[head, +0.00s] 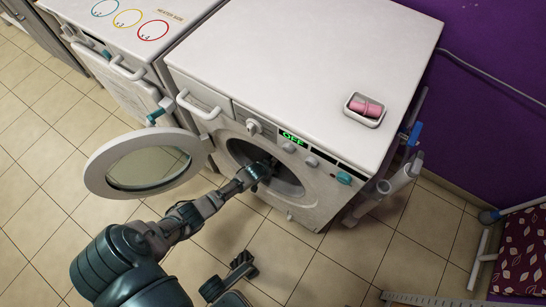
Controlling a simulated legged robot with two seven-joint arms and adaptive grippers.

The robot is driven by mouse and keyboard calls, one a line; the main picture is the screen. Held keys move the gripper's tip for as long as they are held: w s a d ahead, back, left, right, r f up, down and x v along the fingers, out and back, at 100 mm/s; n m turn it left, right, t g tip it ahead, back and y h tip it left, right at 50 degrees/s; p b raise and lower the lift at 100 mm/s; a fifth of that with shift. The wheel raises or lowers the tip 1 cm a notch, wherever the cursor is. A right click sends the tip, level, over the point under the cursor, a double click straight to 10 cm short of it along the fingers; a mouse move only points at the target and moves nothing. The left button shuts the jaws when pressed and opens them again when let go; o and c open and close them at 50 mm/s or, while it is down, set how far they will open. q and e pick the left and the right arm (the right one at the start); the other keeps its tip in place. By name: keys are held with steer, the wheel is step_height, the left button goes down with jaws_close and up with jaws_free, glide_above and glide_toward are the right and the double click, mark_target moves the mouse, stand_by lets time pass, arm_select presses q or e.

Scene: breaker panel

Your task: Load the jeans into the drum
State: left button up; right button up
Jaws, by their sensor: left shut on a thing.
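The white washing machine (290,65) stands in the middle with its round door (148,168) swung open to the left. The drum opening (290,180) is dark inside. My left gripper (262,170) is at the drum mouth, its fingers partly lost in the shadow. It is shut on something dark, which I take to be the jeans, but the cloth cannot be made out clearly. No other part of the jeans shows. My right gripper (229,275) is low at the bottom edge, over the floor; whether its fingers are open is unclear.
A second white appliance (140,22) with coloured rings on top stands at the left. A small tray (364,110) with a pink item sits on the washer top. White pipes (385,190) run beside the washer. A patterned dark-red cloth (525,250) is at the right. Tiled floor in front is clear.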

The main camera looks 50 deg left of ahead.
arm_select(q)
steer(key=shift+f, duration=0.15)
steer(key=shift+w, duration=0.1)
steer(key=o, duration=1.7)
